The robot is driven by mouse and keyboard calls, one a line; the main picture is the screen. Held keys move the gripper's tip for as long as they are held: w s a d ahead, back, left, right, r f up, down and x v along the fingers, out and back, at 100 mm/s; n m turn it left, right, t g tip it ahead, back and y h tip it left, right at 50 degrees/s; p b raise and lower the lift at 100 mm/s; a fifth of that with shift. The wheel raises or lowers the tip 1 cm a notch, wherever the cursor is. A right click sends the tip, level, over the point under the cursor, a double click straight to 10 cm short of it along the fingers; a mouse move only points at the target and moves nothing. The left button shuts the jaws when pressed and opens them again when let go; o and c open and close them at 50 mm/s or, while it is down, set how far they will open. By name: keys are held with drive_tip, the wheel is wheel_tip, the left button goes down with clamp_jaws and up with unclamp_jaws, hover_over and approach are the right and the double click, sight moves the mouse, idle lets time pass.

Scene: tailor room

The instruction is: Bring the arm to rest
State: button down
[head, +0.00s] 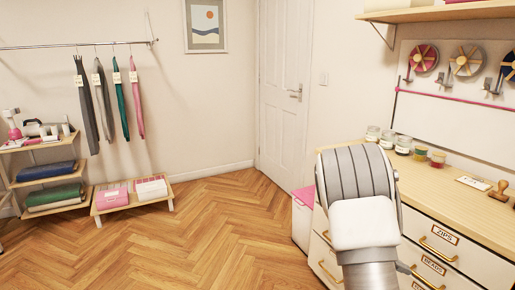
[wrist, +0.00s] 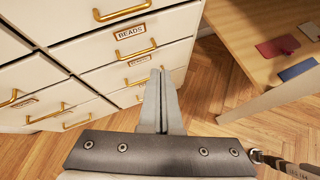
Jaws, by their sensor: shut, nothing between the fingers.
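My gripper (wrist: 162,72) shows in the wrist view with its two fingers together, shut and empty. It points down past the front of a white drawer cabinet (wrist: 78,75) with brass handles and a label reading BEADS. The fingers overlap the drawer fronts in the picture; whether they touch them I cannot tell. In the head view my arm stands in front of the cabinet (head: 455,265) at the right, and my gripper is not visible there.
A wooden counter (head: 450,172) holds jars (head: 404,145) and a stamp (head: 497,194). A door (head: 285,85) is behind. A low stand (head: 133,204) and a shelf rack are at left. The herringbone floor (head: 200,240) is clear. A wooden surface (wrist: 255,45) is right in the wrist view.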

drive_tip(key=s+a+r+m+t+y, duration=0.1)
drive_tip(key=s+a+r+m+y, duration=0.2)
drive_tip(key=s+a+r+m, duration=0.3)
drive_tip(key=s+a+r+m+y, duration=0.2)
drive_tip(key=s+a+r+m, duration=0.25)
drive_tip(key=a+r, duration=0.4)
drive_tip(key=s+a+r+m+t+y, duration=0.2)
drive_tip(key=s+a+r+m+y, duration=0.1)
drive_tip(key=s+a, duration=0.4)
drive_tip(key=s+a+r+m+t+y, duration=0.25)
drive_tip(key=s+a, duration=0.25)
drive_tip(key=a, duration=0.4)
wheel_tip(320, 180, up, 19)
drive_tip(key=p, duration=1.8)
drive_tip(key=shift+s+a+m+p, duration=0.15)
drive_tip(key=shift+a+m+p, duration=0.05)
drive_tip(key=shift+m+p, duration=0.2)
drive_tip(key=shift+d+g+y, duration=0.2)
drive_tip(key=shift+g+y, duration=0.05)
